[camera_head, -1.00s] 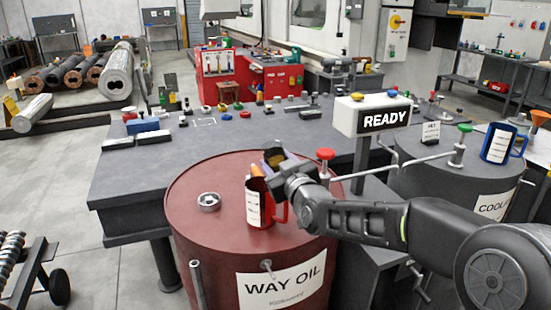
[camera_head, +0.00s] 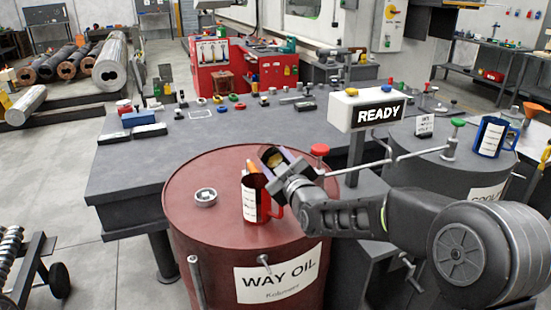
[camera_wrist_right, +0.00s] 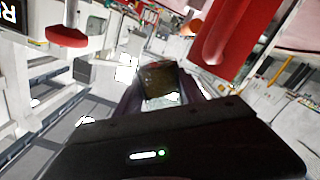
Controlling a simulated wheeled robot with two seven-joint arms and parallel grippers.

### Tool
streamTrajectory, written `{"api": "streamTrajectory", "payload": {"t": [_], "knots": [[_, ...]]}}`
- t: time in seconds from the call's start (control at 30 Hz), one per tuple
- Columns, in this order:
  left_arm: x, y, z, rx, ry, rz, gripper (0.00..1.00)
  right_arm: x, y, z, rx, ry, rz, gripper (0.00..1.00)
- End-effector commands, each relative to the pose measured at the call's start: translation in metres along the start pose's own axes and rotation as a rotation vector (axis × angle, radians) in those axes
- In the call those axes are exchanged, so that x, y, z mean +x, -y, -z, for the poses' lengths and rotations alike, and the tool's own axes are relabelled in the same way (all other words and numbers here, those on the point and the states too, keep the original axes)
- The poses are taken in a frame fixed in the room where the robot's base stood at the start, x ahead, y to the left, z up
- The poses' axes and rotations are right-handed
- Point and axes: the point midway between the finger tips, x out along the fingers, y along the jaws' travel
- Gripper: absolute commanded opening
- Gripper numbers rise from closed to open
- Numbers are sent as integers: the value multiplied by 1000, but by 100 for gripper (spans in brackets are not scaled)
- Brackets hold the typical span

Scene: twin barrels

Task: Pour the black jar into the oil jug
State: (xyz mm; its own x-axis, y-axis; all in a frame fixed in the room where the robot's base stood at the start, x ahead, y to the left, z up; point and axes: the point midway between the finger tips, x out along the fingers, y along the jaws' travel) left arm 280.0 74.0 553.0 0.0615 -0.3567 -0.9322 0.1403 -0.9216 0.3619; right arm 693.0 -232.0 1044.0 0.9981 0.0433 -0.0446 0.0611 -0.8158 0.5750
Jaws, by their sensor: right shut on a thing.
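The red oil jug (camera_head: 254,204), with a white label, stands upright on the red WAY OIL barrel (camera_head: 195,170); it also shows in the wrist view (camera_wrist_right: 228,40). My right gripper (camera_head: 280,168) is shut on the black jar (camera_head: 273,157), above and slightly right of the jug's mouth. The jar appears tilted, with a yellowish-brown inside or face showing. In the right wrist view the dark jar (camera_wrist_right: 160,85) sits between the fingers, beside the red jug. Whether anything flows is not visible. My left gripper is not in view.
A metal ring cap (camera_head: 205,197) lies left of the jug. A red valve knob (camera_head: 319,150) and the READY sign (camera_head: 369,112) stand close to my right arm. A blue jug (camera_head: 491,136) stands on the grey barrel at right. A grey table (camera_head: 130,180) lies behind.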

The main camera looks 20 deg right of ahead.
Motion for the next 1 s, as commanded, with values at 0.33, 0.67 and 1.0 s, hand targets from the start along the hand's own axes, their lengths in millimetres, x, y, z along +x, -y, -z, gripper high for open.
{"api": "streamTrajectory", "payload": {"t": [0.33,0.67,1.0], "knots": [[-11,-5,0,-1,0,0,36,0,-2,-2,-102,2,-4,3],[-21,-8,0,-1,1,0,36,0,-4,1,-163,1,-8,3],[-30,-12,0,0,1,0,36,0,-7,3,-229,2,-11,3]]}}
